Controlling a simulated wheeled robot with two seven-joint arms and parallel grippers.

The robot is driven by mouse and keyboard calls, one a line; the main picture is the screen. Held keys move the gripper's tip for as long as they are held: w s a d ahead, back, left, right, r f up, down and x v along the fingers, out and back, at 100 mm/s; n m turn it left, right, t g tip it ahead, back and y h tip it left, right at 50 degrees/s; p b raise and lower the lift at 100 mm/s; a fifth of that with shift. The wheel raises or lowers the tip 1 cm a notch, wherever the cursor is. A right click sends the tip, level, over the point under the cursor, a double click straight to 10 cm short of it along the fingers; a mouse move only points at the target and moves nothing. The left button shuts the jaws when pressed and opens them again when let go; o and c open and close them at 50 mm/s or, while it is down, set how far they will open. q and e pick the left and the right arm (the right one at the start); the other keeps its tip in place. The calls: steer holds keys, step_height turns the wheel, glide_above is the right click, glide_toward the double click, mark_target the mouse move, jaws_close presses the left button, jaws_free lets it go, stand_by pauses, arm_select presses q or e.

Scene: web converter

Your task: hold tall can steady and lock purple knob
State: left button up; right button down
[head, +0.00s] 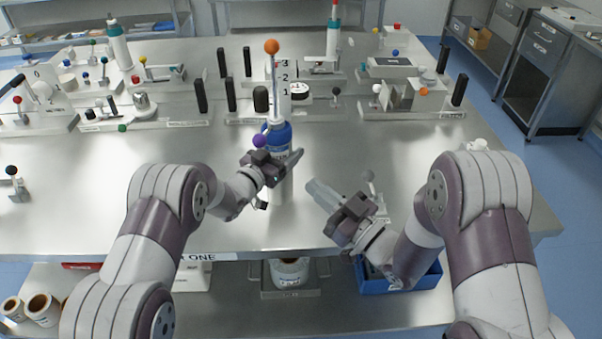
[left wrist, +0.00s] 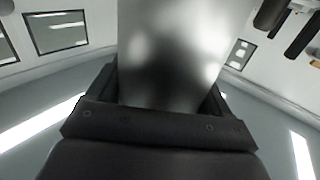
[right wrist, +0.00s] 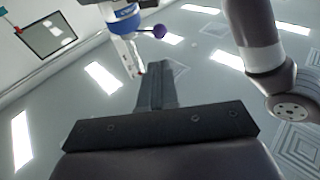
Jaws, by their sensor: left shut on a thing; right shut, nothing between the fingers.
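The tall can stands upright at the table's middle, with a blue top (head: 279,137) and a pale body below it. My left gripper (head: 279,163) is shut around the can's body, hiding part of it. In the left wrist view the silvery can body (left wrist: 182,55) fills the space between the fingers. The purple knob (head: 259,141) sticks out at the left of the blue top. In the right wrist view the purple knob (right wrist: 158,31) shows to the right of the blue band (right wrist: 122,14). My right gripper (head: 322,193) is shut and empty, apart from the can, to its lower right.
Fixtures with black posts (head: 231,95) line the table behind. A small grey-knobbed lever (head: 369,176) stands beside my right gripper.

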mark_target(260, 146)
arm_select(q)
steer(key=shift+s+f, duration=0.2)
steer(key=shift+f, duration=0.5)
arm_select(e)
steer(key=x, duration=1.2)
steer(key=shift+w+a+f, duration=0.15)
steer(key=shift+a, duration=0.1)
steer(key=shift+w+a, duration=0.4)
steer(key=shift+a, duration=0.4)
arm_select(q)
steer(key=shift+d, duration=0.1)
arm_select(e)
steer(key=shift+s, duration=0.1)
arm_select(q)
steer(key=shift+r, duration=0.15)
arm_select(e)
steer(key=s+v, duration=0.1)
steer(key=v, duration=1.3)
steer(key=shift+a+r, duration=0.25)
steer(key=shift+a, duration=0.1)
arm_select(q)
steer(key=shift+w+r, duration=0.2)
steer(key=shift+r, duration=0.1)
arm_select(e)
steer(key=shift+w, duration=0.15)
